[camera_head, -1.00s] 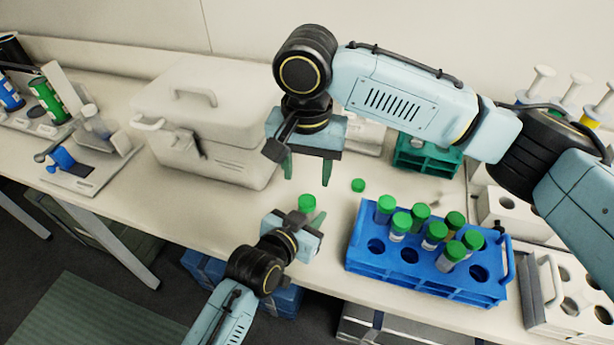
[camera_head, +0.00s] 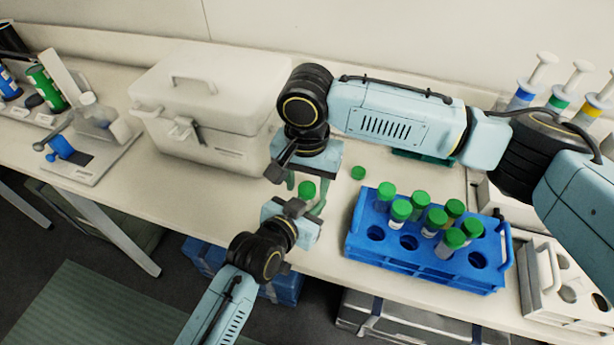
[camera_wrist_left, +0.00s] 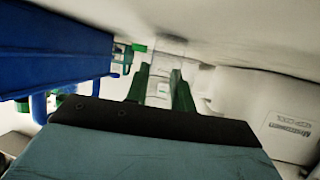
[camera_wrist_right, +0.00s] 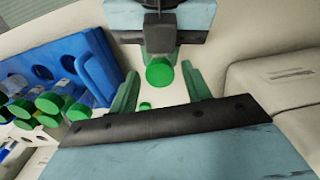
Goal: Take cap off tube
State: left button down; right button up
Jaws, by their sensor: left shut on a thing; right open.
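The tube's green cap (camera_head: 306,189) sticks up above the fingers; most of the tube body is hidden. In the left wrist view the left fingers (camera_wrist_left: 160,85) close around the pale tube. My right gripper (camera_head: 305,190) points down from above, open, with its green fingers on either side of the cap. In the right wrist view the cap (camera_wrist_right: 160,71) lies between the open right fingers (camera_wrist_right: 162,88), with gaps at both sides.
A blue rack (camera_head: 420,265) with several green-capped tubes stands to the right. A loose green cap (camera_head: 358,172) lies on the bench behind it. A white cooler box (camera_head: 205,110) stands at the left back. Bench surface between box and rack is mostly clear.

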jog(key=shift+c, duration=0.5)
jog(key=c, duration=0.9)
jog(key=shift+c, duration=0.2)
jog(key=n, duration=0.3)
jog(key=o, duration=1.1)
jog(key=shift+r, duration=2.3)
